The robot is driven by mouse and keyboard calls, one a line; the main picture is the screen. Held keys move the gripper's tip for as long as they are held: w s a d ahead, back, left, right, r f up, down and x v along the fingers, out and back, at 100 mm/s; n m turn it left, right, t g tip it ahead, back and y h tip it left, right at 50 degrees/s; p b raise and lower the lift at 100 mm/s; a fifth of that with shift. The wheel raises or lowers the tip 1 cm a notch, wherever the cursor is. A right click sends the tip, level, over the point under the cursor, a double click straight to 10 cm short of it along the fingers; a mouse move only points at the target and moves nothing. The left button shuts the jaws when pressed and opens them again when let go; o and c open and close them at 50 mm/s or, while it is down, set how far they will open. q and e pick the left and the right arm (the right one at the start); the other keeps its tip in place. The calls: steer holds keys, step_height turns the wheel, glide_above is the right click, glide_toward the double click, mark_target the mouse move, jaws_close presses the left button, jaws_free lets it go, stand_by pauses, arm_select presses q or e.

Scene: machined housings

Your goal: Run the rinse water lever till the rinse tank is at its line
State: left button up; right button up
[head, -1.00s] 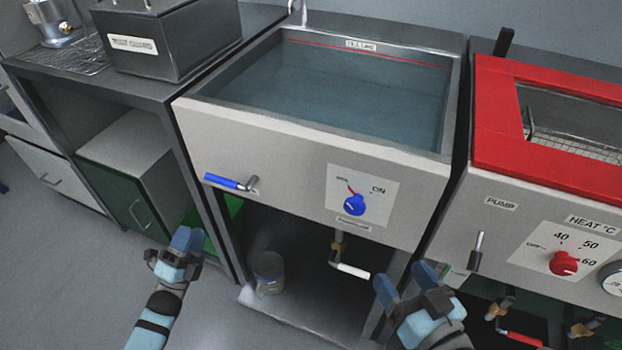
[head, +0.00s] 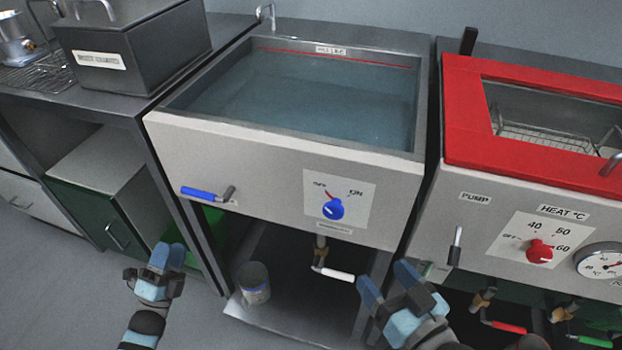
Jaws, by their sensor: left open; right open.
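The rinse tank (head: 290,138) stands in the middle of the head view, holding clear bluish water (head: 300,95). A red line (head: 375,60) with a label runs along its back inner wall; the water surface sits close below it, though the exact gap is hard to tell. A lever with a blue handle (head: 202,194) is on the tank's front at left, its handle lying level and pointing left. My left gripper (head: 166,256) is open and empty, below and left of the lever. My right gripper (head: 388,280) is open and empty, below the tank front at right. Neither touches anything.
A blue knob (head: 333,208) sits on an ON dial plate. A white-handled valve (head: 336,274) and a jar (head: 254,282) are under the tank. A red-rimmed heated bath (head: 465,125) stands at right, a grey lidded box (head: 135,50) at left.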

arm_select(q)
steer(key=m+g+h, duration=0.9)
steer(key=m+g, duration=0.1)
steer(key=g, duration=0.5)
glide_toward(193, 190)
steer(key=x, duration=0.3)
steer(key=b+x, duration=0.1)
steer(key=x, duration=0.1)
steer(key=f+x, duration=0.1)
steer(key=x, duration=0.2)
steer(key=shift+w+d+r+b, duration=0.1)
steer(key=shift+w+d+b, duration=0.1)
steer(key=shift+d+b, duration=0.15)
steer(key=shift+w+d+r, duration=0.1)
steer(key=shift+w+d, duration=0.15)
steer(key=shift+d, duration=0.35)
arm_select(e)
steer(key=shift+a+r+t+y, duration=0.25)
steer(key=shift+r, duration=0.35)
steer(key=shift+a+r+t+y, duration=0.2)
steer(key=shift+r+t, duration=0.1)
steer(key=shift+r, duration=0.35)
steer(key=shift+a+r+t+y, duration=0.25)
steer(key=shift+r, duration=0.35)
arm_select(q)
jaws_close()
arm_select(e)
steer(key=shift+d+f, duration=0.1)
steer(key=shift+f, duration=0.05)
